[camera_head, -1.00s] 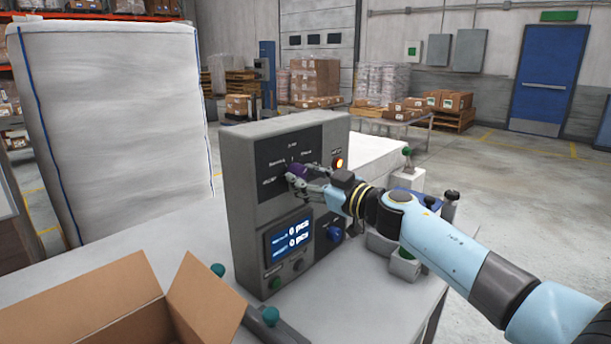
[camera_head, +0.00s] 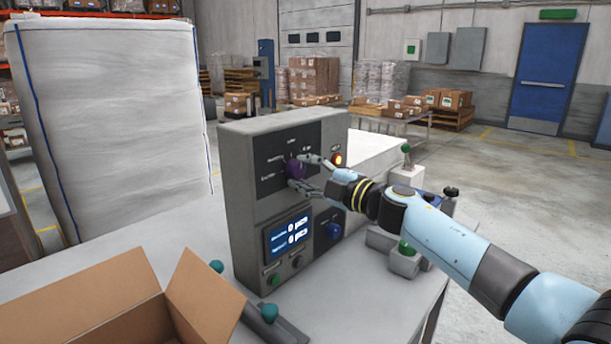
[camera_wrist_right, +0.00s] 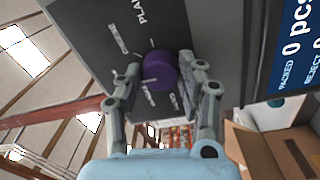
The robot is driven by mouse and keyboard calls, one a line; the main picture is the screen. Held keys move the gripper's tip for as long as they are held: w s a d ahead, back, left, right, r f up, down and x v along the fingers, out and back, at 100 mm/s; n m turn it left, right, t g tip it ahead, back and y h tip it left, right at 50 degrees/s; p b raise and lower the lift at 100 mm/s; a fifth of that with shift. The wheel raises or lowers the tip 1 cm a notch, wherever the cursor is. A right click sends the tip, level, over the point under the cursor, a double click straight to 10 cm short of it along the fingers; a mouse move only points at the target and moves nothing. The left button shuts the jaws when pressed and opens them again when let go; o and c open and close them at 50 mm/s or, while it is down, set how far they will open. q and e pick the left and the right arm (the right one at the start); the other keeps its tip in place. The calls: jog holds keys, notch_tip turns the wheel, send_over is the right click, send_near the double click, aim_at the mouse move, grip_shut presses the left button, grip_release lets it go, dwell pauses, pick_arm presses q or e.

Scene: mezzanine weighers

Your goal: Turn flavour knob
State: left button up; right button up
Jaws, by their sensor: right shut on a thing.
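The purple flavour knob (camera_head: 295,169) sits on the dark upper panel of a grey control box (camera_head: 243,215), with small flavour labels around it. My right gripper (camera_head: 302,172) reaches in from the right and is shut on the knob, one finger above it and one below. In the right wrist view the round purple knob (camera_wrist_right: 159,71) lies between the two fingertips (camera_wrist_right: 161,78), and part of a label reading "PLA" shows. The knob's pointer is hard to make out. My left gripper is not in view.
Below the knob are a screen (camera_head: 289,237) showing 0 pcs twice, a blue knob (camera_head: 333,230) and a green button (camera_head: 274,280). An orange lamp (camera_head: 338,160) glows at the panel's right. An open cardboard box (camera_head: 95,300) stands at front left.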

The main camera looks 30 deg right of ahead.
jog(key=n+b, duration=0.1)
jog(key=n, duration=0.4)
jog(key=n+b, duration=0.1)
jog(key=n, duration=0.4)
jog(key=shift+n+y, duration=0.3)
jog(key=n+b, duration=0.2)
jog(key=n, duration=0.2)
jog(key=shift+n+g, duration=0.4)
jog(key=n+b, duration=0.1)
jog(key=n, duration=0.3)
jog(key=shift+n, duration=0.3)
jog(key=o, duration=1.1)
jog(key=shift+r, duration=0.15)
jog(key=shift+o, duration=0.2)
jog(key=v, duration=1.2)
